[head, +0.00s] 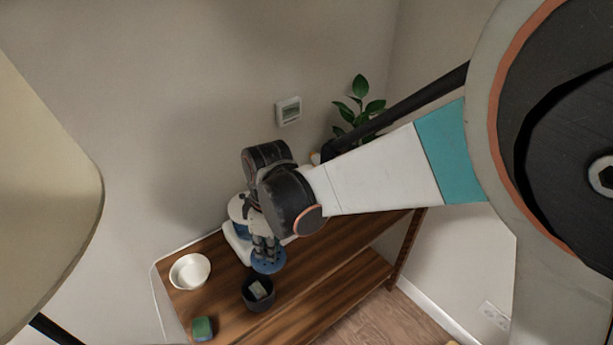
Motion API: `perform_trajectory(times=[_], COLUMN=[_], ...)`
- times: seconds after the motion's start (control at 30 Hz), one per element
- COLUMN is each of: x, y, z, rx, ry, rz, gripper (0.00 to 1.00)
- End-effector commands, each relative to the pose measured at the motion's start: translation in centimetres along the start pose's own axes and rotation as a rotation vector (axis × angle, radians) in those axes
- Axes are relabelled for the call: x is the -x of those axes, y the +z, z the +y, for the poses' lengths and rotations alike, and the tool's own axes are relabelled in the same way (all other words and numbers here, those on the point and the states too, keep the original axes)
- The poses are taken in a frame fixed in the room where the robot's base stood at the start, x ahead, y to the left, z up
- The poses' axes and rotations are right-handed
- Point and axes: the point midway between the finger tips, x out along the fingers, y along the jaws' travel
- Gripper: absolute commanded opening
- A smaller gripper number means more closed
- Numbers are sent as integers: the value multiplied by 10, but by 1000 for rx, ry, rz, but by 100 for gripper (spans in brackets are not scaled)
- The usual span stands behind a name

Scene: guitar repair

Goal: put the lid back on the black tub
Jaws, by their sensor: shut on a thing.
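The black tub (248,300) stands open on the wooden shelf top, with a small pale grey-green item (258,290) visible inside it. My gripper (266,252) points down and is shut on a round blue lid (270,267). The lid is just behind the tub in the picture, close to its far rim and not covering the opening. I cannot tell its exact height over the tub. The fingertips are small and partly hidden by the arm and the lid.
A white bowl (190,271) stands left of the tub, and a green block (202,328) lies at front left. A white and blue object (238,232) sits behind my gripper, partly hidden. A plant (360,108) stands farther back. A lower shelf (350,278) shows at right.

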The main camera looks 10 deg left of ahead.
Motion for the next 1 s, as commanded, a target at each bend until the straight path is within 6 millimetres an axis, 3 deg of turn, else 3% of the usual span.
perform_trajectory(times=[0.13, 0.33, 0.67, 1.0], x=[-12, -20, -29, -58], y=[-12, -21, -22, -18], z=[-20, -35, -38, -38], rx=[248, 441, 485, 484], ry=[-26, -44, -48, -48], rz=[7, 17, 20, 19], gripper=[0, 0, 0, 0])
